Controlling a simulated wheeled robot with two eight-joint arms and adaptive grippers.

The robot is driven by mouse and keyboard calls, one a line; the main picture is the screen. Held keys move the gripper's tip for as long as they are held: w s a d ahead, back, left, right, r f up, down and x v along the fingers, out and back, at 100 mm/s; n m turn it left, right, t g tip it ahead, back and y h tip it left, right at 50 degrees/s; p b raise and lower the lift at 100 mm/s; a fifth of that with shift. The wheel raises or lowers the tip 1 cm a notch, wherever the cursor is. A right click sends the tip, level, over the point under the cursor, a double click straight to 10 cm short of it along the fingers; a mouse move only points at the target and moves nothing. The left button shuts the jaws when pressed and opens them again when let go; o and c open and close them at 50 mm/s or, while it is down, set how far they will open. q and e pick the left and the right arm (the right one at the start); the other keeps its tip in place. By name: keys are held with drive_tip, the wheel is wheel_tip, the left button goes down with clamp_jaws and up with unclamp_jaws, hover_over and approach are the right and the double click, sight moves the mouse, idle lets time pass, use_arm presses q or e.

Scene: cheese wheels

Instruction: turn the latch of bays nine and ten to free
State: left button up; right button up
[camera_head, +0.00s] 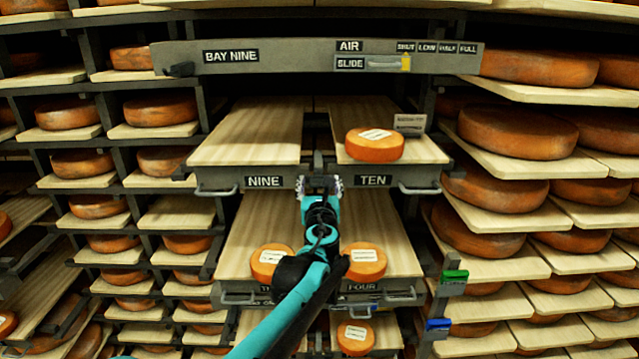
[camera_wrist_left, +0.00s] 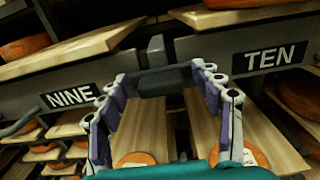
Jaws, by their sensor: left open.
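The bay nine board (camera_head: 265,181) and bay ten board (camera_head: 410,177) stand side by side, and their labels also show in the wrist view as the NINE plate (camera_wrist_left: 70,96) and TEN plate (camera_wrist_left: 270,58). Between them is the latch, a dark horizontal bar (camera_wrist_left: 165,80) below a small grey upright block (camera_wrist_left: 156,48). My left gripper (camera_head: 320,184) is in front of this gap, open. In the wrist view its fingers (camera_wrist_left: 163,85) stand at either end of the dark bar; contact cannot be told. My right gripper is not in view.
A cheese wheel (camera_head: 375,145) and a small card (camera_head: 409,122) sit on bay ten; bay nine's board is bare. The grey BAY NINE rail (camera_head: 300,58) crosses above. More cheeses lie on the lower boards beside my arm. Green (camera_head: 454,276) and blue (camera_head: 438,325) tags hang at right.

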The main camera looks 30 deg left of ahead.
use_arm(q)
drive_tip(key=c, duration=1.2)
drive_tip(key=shift+o, duration=0.2)
drive_tip(key=shift+a+n, duration=0.1)
drive_tip(key=shift+n, duration=0.3)
drive_tip(key=n+b, duration=0.1)
drive_tip(key=n, duration=0.3)
drive_tip(key=shift+f, duration=0.1)
drive_tip(key=n, duration=0.4)
drive_tip(key=shift+s+a+b, duration=0.1)
drive_tip(key=shift+a+b, duration=0.05)
drive_tip(key=shift+b, duration=0.25)
drive_tip(key=n, duration=0.5)
drive_tip(key=shift+f+b, duration=0.2)
drive_tip(key=shift+b, duration=0.15)
drive_tip(key=n, duration=0.4)
drive_tip(key=shift+s+f, duration=0.1)
drive_tip(key=shift+n, duration=0.3)
